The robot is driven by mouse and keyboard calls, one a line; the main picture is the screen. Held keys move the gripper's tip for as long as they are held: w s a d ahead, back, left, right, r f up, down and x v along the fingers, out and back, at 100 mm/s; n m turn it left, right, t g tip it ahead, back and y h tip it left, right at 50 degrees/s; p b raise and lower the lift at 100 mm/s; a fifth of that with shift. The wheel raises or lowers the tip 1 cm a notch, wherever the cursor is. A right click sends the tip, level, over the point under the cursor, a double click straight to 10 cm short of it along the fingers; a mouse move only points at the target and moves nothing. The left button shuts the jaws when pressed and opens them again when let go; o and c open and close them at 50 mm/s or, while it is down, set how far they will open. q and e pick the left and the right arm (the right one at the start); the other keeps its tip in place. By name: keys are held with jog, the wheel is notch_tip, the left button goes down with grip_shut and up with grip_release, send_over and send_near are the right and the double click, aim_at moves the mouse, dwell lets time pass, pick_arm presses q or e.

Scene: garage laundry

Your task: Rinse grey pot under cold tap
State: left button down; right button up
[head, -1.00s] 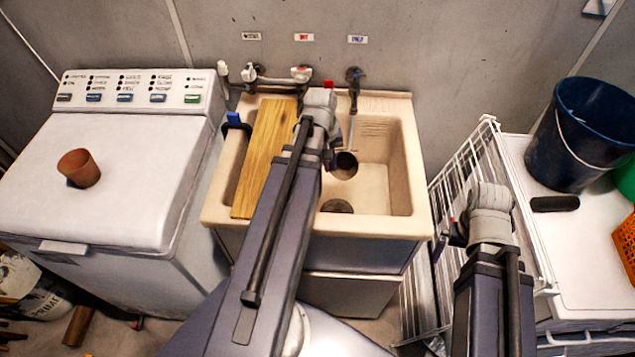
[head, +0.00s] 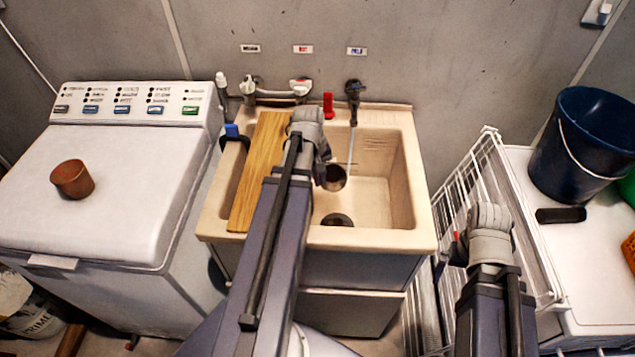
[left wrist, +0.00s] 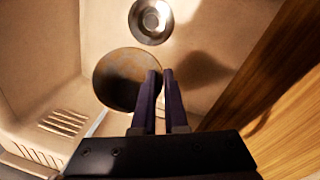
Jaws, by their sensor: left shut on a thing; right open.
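The grey pot (head: 334,178) is held over the right part of the sink (head: 405,215), below the tap. Its round dark face also shows in the left wrist view (left wrist: 118,80). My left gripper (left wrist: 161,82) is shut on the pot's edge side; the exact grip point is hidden. The cold tap (head: 352,88), under a label with blue lettering, runs a thin water stream (head: 351,135). The stream comes down at the pot's right edge; I cannot tell whether it enters. My right gripper (head: 453,246) is open, beside the wire rack, mostly hidden by its wrist.
A wooden board (head: 262,165) lies across the sink's left side. The drain (left wrist: 151,20) is bare. A washing machine (head: 115,200) with a brown cup (head: 72,179) stands left. A white wire rack (head: 500,185) and blue bucket (head: 580,145) stand right.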

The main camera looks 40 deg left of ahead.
pick_arm(q)
jog(key=w+a+f+b, duration=0.2)
jog(key=w+a, duration=0.1)
jog(key=w, duration=0.7)
jog(key=shift+w+a+f, duration=0.15)
jog(key=shift+w+a, duration=0.2)
jog(key=shift+d, duration=0.1)
dwell(0.5)
jog(key=shift+w+d, duration=0.15)
jog(key=shift+d, duration=0.35)
jog(key=shift+a, duration=0.2)
jog(key=shift+s+a, duration=0.2)
jog(key=shift+a, duration=0.2)
jog(key=shift+d, duration=0.2)
jog(key=shift+w+d, duration=0.2)
jog(key=shift+d, duration=0.2)
